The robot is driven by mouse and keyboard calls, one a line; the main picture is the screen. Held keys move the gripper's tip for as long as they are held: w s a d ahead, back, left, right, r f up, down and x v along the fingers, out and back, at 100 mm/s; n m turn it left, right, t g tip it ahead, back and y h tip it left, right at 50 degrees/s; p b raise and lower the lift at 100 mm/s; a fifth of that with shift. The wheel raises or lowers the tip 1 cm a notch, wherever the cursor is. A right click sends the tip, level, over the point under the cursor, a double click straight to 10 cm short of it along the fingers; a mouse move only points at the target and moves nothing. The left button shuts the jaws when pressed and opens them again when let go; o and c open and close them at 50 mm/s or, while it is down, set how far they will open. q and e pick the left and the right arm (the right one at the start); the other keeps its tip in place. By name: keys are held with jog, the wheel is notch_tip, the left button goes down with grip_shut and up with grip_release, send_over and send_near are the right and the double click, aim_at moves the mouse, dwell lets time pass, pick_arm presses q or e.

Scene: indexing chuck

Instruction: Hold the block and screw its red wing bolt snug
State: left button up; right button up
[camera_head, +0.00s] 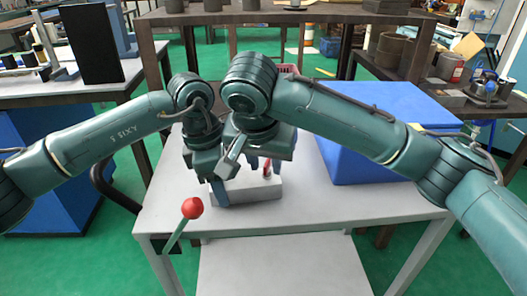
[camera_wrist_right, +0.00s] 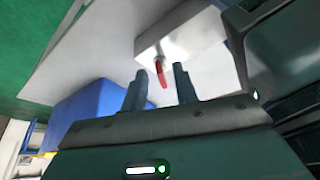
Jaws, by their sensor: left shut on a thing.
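The light grey block (camera_head: 258,190) lies on the white table, partly covered by my grippers. My left gripper (camera_head: 219,191) is shut on the block's left end. The red wing bolt (camera_head: 267,169) stands at the block, partly hidden in the head view by my right gripper (camera_head: 264,163). In the right wrist view, the bolt (camera_wrist_right: 161,73) sticks out from the block (camera_wrist_right: 190,42). My right gripper (camera_wrist_right: 158,86) is open there, with its two fingers on either side of the bolt and a visible gap to each.
A lever with a red ball knob (camera_head: 192,208) rises at the table's (camera_head: 330,214) front left. A large blue box (camera_head: 375,135) stands on the right of the table. The table between the block and the front right corner is clear.

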jog(key=v, duration=1.1)
jog(key=shift+s+r, duration=0.2)
jog(key=shift+r, duration=0.15)
jog(key=shift+o, duration=0.3)
jog(key=o, duration=0.3)
jog(key=shift+w+n, duration=0.1)
jog(key=shift+n, duration=0.3)
jog(key=shift+o, duration=1.4)
jog(key=shift+w+d+f+n+g+y, duration=0.15)
jog(key=shift+d+n+y, duration=0.1)
jog(key=shift+n, duration=0.35)
jog(key=shift+w+d+r+n+g+y, duration=0.15)
jog(key=shift+d+n+y, duration=0.1)
jog(key=shift+n, duration=0.35)
jog(key=w+d+n+g+y, duration=0.2)
jog(key=w+d+n+y, duration=0.3)
jog(key=n, duration=1)
jog(key=x, duration=0.3)
jog(key=s+x, duration=0.1)
jog(key=x, duration=0.3)
jog(key=d+x, duration=0.1)
jog(key=x, duration=0.3)
jog(key=shift+s+a+f, duration=0.15)
jog(key=shift+s+f, duration=0.1)
jog(key=shift+f, duration=0.25)
jog(key=shift+c, duration=0.6)
jog(key=c, duration=0.9)
